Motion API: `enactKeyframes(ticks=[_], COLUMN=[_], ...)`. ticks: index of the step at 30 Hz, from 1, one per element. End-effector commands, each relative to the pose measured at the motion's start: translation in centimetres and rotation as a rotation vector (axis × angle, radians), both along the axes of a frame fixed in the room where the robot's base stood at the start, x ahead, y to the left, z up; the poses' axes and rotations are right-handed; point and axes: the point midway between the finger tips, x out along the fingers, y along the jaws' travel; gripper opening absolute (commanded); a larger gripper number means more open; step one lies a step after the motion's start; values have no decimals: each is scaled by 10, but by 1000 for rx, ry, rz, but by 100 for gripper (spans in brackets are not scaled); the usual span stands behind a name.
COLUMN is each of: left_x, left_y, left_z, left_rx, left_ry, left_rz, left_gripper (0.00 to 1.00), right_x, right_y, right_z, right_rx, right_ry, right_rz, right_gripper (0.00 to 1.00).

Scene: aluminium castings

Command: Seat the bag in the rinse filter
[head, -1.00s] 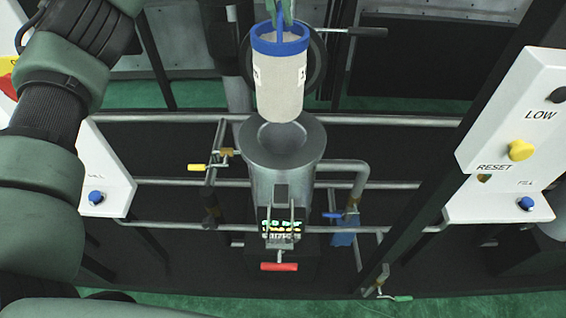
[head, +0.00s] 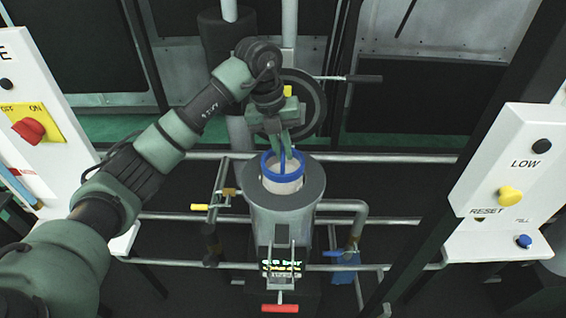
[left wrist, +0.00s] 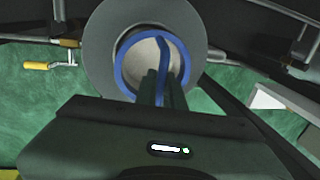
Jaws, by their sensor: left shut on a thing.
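The filter bag (head: 281,184) is pale with a blue rim and a blue handle across its top. Most of it is inside the grey cylindrical rinse filter housing (head: 262,222); the rim stands a little above the housing's top flange. My left gripper (head: 283,146) is shut on the blue handle from above. In the left wrist view the bag (left wrist: 135,85) shows its open top, inside the housing's round flange (left wrist: 100,30). The gripper's fingers (left wrist: 160,85) close on the handle there. My right gripper is not in view.
A round lid (head: 316,95) with a black-handled bar stands open behind the housing. A yellow-handled valve (head: 199,207) is at left, a blue valve (head: 344,255) at right, a red handle (head: 280,308) in front. White control panels (head: 500,190) flank both sides.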

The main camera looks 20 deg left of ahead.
Motion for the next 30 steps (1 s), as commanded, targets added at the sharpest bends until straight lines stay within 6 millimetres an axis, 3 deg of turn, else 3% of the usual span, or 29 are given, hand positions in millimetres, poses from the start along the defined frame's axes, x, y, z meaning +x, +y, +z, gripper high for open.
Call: enactKeyframes(ticks=[8,16,25,26,27,30], left_x=[0,0,0,0,0,0], left_y=[0,0,0,0,0,0], left_z=[-24,-59,-64,-63,-63,-63], left_rx=[-1,0,-1,-1,-1,0], left_ry=[0,1,-1,-1,-1,-1], left_rz=[0,1,-1,0,0,0], left_gripper=[0,0,0,18,29,31], right_x=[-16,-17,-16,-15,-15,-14], right_y=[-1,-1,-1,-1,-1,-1], right_z=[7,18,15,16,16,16], right_rx=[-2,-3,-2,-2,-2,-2], right_ry=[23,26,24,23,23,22], right_rz=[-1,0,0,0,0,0], right_gripper=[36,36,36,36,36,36])
